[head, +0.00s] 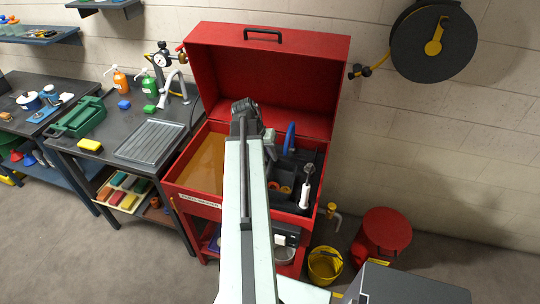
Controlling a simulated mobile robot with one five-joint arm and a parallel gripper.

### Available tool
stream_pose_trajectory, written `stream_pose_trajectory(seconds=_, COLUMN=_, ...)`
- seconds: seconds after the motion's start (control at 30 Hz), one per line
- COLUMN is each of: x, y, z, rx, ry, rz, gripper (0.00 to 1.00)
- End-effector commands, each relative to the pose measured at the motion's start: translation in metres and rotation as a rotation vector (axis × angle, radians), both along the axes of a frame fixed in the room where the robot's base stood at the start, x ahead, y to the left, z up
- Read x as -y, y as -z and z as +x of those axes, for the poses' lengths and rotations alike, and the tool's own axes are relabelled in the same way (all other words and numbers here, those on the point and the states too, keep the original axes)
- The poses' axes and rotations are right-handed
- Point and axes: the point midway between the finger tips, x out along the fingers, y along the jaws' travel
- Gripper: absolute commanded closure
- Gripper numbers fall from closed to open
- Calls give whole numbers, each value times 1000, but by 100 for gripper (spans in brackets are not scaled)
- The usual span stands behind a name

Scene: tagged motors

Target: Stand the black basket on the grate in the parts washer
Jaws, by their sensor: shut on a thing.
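The red parts washer (334,160) stands open in the middle of the head view, its lid raised at the back. My gripper (246,108) is over the washer, at the far end of my arm. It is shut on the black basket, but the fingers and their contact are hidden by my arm. Dark basket-like walls (291,163) show right of my arm, with orange rings (284,189) near them. I cannot tell the basket's outline from the dark right side of the washer, or whether it touches the grate. The grate is not clearly visible.
Brown liquid (207,163) fills the washer's left side. A blue disc-like thing (290,138) and a white-handled brush (305,193) are at the right side. A bench with a ribbed tray (152,141) stands left. A yellow bucket (325,265) and red can (386,232) stand right.

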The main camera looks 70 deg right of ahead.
Motion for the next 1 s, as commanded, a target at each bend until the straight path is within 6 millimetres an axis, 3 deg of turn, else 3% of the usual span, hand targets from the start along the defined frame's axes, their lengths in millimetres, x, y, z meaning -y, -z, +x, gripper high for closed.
stream_pose_trajectory(seconds=0.03, x=0, y=13, z=0, rx=-1, ry=0, rz=-1, gripper=100)
stream_pose_trajectory(seconds=0.33, x=0, y=46, z=-1, rx=-1, ry=1, rz=1, gripper=100)
stream_pose_trajectory(seconds=1.0, x=-1, y=49, z=0, rx=3, ry=2, rz=3, gripper=100)
